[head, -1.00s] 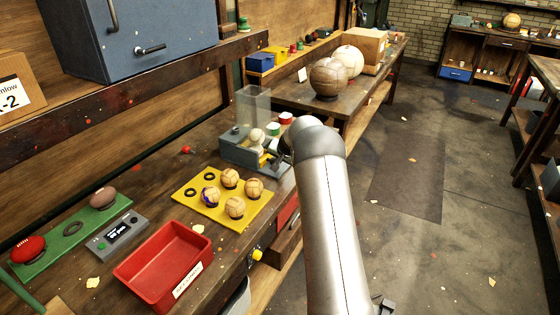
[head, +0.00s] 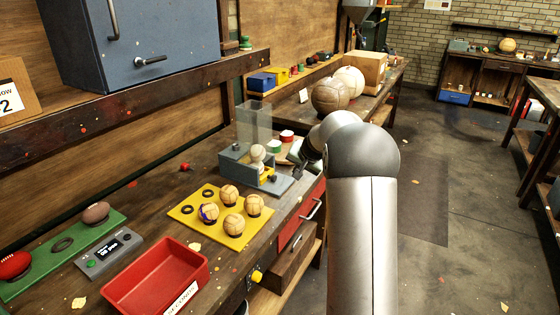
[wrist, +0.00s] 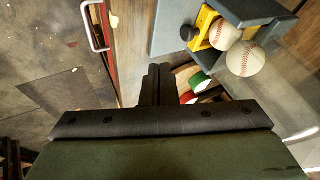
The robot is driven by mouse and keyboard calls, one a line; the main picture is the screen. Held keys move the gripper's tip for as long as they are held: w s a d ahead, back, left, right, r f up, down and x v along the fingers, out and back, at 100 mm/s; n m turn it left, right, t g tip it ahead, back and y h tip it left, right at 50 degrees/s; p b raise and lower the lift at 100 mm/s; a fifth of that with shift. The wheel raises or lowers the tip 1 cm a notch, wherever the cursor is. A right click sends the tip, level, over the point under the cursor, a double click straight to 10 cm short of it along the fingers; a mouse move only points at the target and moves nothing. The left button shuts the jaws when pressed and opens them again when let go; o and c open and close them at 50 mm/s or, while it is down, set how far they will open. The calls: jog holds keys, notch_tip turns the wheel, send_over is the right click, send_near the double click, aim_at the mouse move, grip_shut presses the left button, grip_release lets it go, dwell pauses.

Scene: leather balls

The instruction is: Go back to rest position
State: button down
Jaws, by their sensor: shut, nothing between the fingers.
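My gripper (wrist: 155,80) is shut and empty in the wrist view, its two dark fingers together above the edge of the bench. In the head view only a dark part of it shows beside the grey press-like stand, and my arm hides the rest. The stand (head: 233,158) has a clear upright panel. A pale ball (head: 257,152) sits in it. The wrist view shows two baseballs with red stitching, one on the yellow part (wrist: 224,34) and one beside it (wrist: 245,58). My fingers are apart from both.
A yellow board (head: 188,212) holds several tan balls. A red tray (head: 150,270) and a green board (head: 75,262) lie nearer. Large balls (head: 330,96) and a cardboard box (head: 366,70) stand on the far bench. A drawer handle (head: 312,210) sticks out at the bench front.

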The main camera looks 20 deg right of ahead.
jog(key=s+a+r+n+g+y, duration=0.1)
jog(key=s+a+r+n+g, duration=0.25)
jog(key=s+a, duration=1.35)
jog(key=s+a+f+n+g, duration=0.1)
jog(key=s+a+f+n, duration=0.1)
jog(key=s, duration=1.1)
jog(key=s+a+f+n+g+h, duration=0.1)
jog(key=s+a+f+n+g, duration=0.1)
jog(key=s, duration=1)
jog(key=shift+s+a+n, duration=0.35)
jog(key=shift+a+n, duration=0.3)
jog(key=shift+a, duration=0.55)
